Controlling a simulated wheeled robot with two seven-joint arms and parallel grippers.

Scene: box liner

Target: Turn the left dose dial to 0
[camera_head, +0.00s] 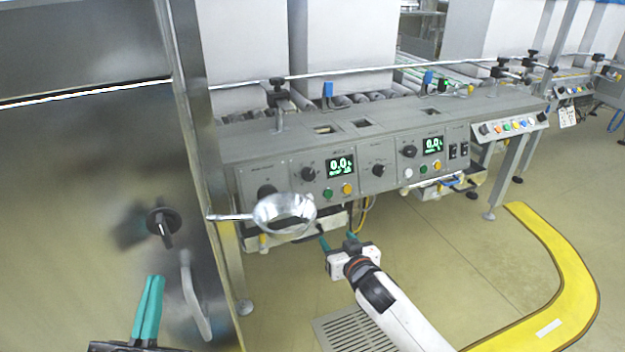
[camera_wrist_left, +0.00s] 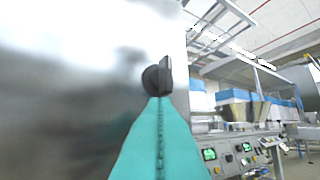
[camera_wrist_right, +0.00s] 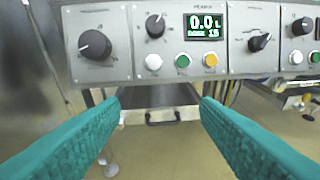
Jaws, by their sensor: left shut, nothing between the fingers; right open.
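The left control panel (camera_head: 328,190) has a green display (camera_head: 340,166) that reads 0.0 with a smaller dose line, which looks like 15 in the right wrist view (camera_wrist_right: 205,25). Left of it are a black dial (camera_head: 308,173), also in the right wrist view (camera_wrist_right: 155,25), and a larger black dial (camera_wrist_right: 95,45). Which one is the left dose dial I cannot tell for sure. My right gripper (camera_head: 338,241) is open and empty, in front of and below the panel. My left gripper (camera_head: 150,295) is shut and empty near the steel cabinet, away from the panel.
A black knob (camera_head: 163,222) sits on the steel cabinet (camera_head: 90,190), just beyond my left fingertips in the left wrist view (camera_wrist_left: 157,78). A second display (camera_head: 432,146) and dial (camera_head: 409,151) are further right.

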